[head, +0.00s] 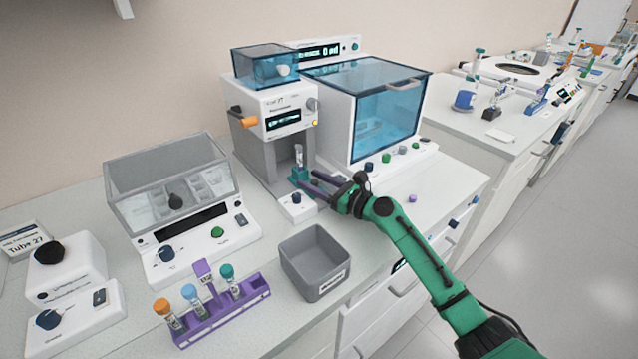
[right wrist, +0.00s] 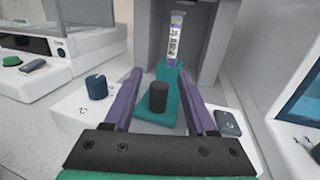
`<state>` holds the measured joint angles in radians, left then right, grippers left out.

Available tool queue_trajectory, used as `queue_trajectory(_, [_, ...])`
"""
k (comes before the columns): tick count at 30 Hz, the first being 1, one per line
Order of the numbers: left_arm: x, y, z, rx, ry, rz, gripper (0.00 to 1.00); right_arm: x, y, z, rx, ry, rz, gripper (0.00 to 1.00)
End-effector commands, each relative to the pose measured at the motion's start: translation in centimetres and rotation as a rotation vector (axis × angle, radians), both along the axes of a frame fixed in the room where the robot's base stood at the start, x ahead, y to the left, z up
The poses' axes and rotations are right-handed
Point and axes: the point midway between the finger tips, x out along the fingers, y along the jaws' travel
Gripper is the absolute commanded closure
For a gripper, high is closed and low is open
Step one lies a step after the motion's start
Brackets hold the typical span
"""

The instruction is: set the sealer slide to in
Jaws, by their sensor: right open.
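The sealer (head: 270,112) is a white and grey machine with a blue clear box on top and a small lit display. My left gripper is out of view.
A grey bin (head: 316,264) and a purple rack (head: 222,312) with several capped tubes stand in front. A clear-lidded unit (head: 185,200) is to the left. A blue-windowed cabinet (head: 385,110) stands right of the sealer. A dark blue dial (right wrist: 96,87) sits beside the slide.

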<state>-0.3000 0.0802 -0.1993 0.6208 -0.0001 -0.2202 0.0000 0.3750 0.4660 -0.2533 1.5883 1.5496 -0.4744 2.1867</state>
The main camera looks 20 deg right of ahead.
Motion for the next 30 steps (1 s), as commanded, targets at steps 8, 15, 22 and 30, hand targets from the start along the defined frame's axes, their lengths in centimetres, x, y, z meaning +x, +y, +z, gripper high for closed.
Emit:
queue_trajectory(8, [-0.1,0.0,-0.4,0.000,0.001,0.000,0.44,-3.2,-2.5,-0.4,-0.002,0.003,-0.002,0.43])
queue_trajectory(15, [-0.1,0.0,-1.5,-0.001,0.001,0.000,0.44,-7.9,-5.9,-0.5,-0.002,0.005,-0.001,0.43])
queue_trajectory(22, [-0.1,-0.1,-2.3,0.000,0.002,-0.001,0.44,-11.1,-8.3,-0.3,0.000,0.002,-0.001,0.43])
queue_trajectory(30, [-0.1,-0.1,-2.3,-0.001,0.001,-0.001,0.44,-11.6,-8.7,0.0,-0.001,0.001,0.001,0.43])
